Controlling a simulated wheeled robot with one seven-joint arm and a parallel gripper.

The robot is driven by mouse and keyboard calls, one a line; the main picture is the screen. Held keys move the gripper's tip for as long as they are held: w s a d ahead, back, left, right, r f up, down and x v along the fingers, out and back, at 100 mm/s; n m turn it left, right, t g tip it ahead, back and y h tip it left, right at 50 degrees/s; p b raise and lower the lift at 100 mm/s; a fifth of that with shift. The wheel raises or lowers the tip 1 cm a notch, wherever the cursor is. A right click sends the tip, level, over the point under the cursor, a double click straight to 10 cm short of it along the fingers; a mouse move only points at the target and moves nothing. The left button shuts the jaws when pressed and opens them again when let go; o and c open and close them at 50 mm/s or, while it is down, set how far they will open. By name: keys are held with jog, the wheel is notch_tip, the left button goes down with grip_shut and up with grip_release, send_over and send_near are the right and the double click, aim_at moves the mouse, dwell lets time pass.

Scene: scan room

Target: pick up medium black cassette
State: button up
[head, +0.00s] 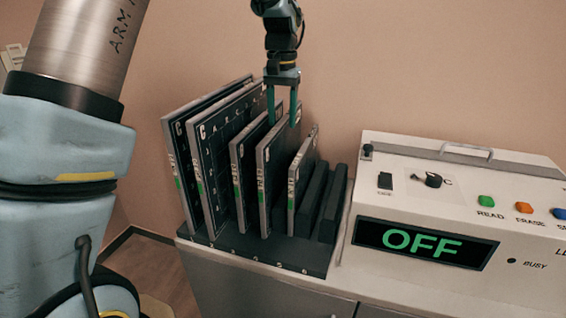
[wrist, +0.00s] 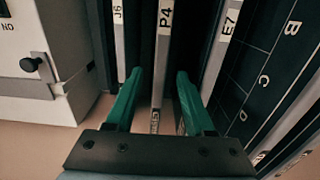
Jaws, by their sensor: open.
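Two medium dark cassettes with grey edges stand upright in the middle of the rack (head: 262,255). The right-hand medium cassette (head: 274,158) shows in the wrist view as the panel edge labelled P4 (wrist: 161,60). The left-hand medium cassette (head: 243,180) seems to be the one labelled E7 (wrist: 222,50). My gripper (head: 282,118) points down at the rack from above, open. In the wrist view its green fingers (wrist: 160,76) lie on either side of the P4 edge, with visible gaps. Whether the fingertips touch the cassette cannot be told.
Two large cassettes (head: 207,150) stand at the left, a small one (head: 301,180), labelled J6 (wrist: 119,35), close at the right. Neighbouring slots leave narrow gaps. A white reader machine (head: 430,190) showing OFF stands right of the rack. A wall is behind.

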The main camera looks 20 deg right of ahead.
aim_at(284, 131)
jog(key=f, duration=0.1)
jog(key=f+p, duration=0.1)
jog(key=f, duration=0.3)
jog(key=shift+w+d+p, duration=0.3)
jog(key=shift+d+p, duration=0.05)
jog(key=shift+c, duration=0.3)
grip_shut()
jog(key=shift+r, duration=0.15)
dwell(0.5)
